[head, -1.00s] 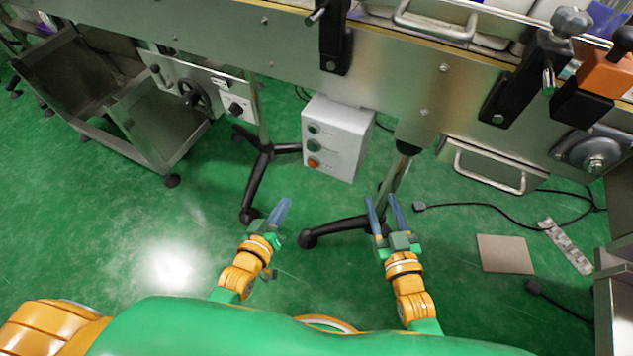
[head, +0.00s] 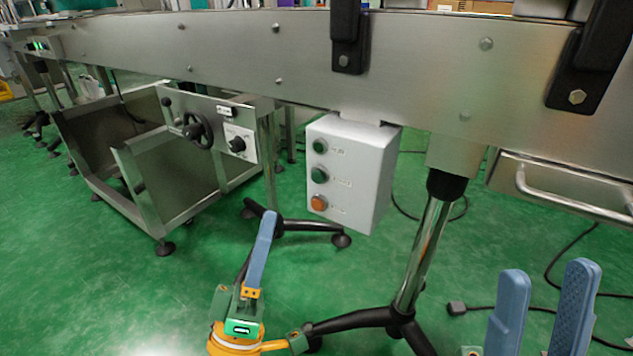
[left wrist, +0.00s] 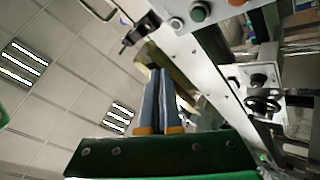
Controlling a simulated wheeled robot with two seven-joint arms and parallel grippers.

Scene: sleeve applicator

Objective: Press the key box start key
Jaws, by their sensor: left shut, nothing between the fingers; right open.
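The key box (head: 377,186) is a pale grey box hung under the conveyor's side panel in the head view. Its front has a top green key (head: 319,146), a middle green key (head: 319,175) and a bottom orange key (head: 318,202). Their labels are too small to read. In the left wrist view, part of the box's face shows at the top with a green key (left wrist: 198,12). My left gripper (head: 266,218) is shut and empty, below and left of the box, apart from it. Its closed fingers (left wrist: 160,90) show in the left wrist view. My right gripper (head: 546,280) is open and empty at lower right.
The steel conveyor panel (head: 240,58) runs above the box. A handwheel (head: 197,130) and knob panel stand to the left. A metal post (head: 424,250) on black legs stands between my grippers. A drawer-like handle (head: 570,200) is at right. Green floor is open at lower left.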

